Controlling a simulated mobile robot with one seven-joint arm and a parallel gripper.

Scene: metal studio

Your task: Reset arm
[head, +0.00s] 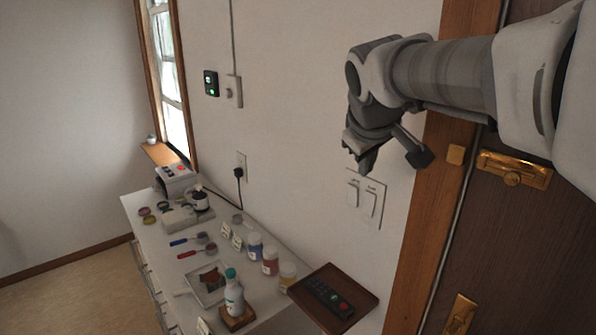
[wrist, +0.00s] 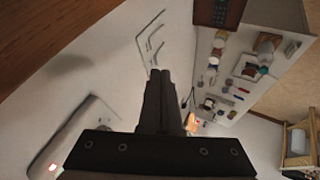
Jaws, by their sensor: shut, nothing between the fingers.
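My gripper (head: 362,160) is raised in the upper right of the head view, above and to the right of the white cabinet top. Its fingers point down, in front of the wall and close to the white light switches (head: 366,198). In the wrist view the two dark fingers of my gripper (wrist: 160,75) lie together in the middle, shut and empty. My arm comes in from the right edge of the head view, bent down at the wrist.
The white cabinet (head: 140,213) holds jars, a white bottle (head: 234,292), scoops and a machine (head: 175,178). A brown tray (head: 362,299) with a black remote (head: 328,296) juts out at its near end. A wooden door (head: 500,235) stands at right. Floor at left is clear.

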